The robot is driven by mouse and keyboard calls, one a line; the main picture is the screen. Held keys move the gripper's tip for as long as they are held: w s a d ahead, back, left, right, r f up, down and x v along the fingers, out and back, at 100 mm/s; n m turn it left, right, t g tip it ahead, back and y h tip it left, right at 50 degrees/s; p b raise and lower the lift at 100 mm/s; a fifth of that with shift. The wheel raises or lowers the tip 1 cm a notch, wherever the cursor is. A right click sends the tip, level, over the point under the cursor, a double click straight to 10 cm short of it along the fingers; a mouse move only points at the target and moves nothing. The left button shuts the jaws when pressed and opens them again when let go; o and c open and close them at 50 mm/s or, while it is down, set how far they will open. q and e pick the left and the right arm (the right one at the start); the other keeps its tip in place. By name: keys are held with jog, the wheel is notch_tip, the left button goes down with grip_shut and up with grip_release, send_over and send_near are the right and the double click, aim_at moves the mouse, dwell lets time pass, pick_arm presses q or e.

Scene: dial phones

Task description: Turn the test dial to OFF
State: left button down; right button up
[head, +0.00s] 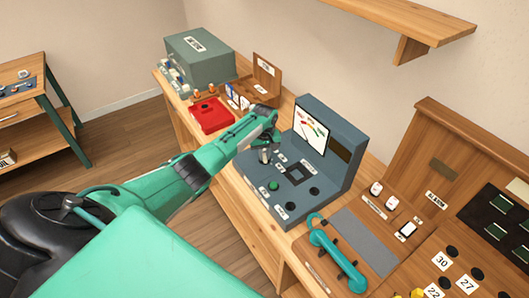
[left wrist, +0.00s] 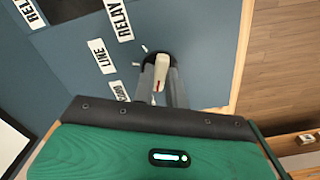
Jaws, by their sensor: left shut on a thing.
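The test dial (left wrist: 159,70) shows in the left wrist view as a pale knob with a red mark, set on the blue-grey panel of the test unit (head: 338,160). My left gripper (head: 265,153) reaches down to the panel's left part in the head view. In the left wrist view its two fingers (left wrist: 160,92) are shut on the dial, one on each side. Small white tick marks show beside the dial, and a LINE label (left wrist: 101,57) and a RELAY label (left wrist: 119,20) lie to its left. The OFF label cannot be made out. My right gripper is not in view.
A green button (head: 273,186) and dark knobs sit on the same panel. A teal handset (head: 335,254) lies in front to the right. A red box (head: 210,115) and a grey-green case (head: 200,58) stand farther left on the bench. A wooden shelf (head: 410,20) hangs above.

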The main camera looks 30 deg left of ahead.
pick_arm(q)
jog(key=shift+w+r, duration=0.1)
dwell(0.3)
jog(key=c, duration=1.4)
grip_release()
jog(key=shift+c, duration=0.2)
notch_tip(320, 180, up, 14)
jog(key=b, duration=0.3)
jog(key=shift+f, duration=0.25)
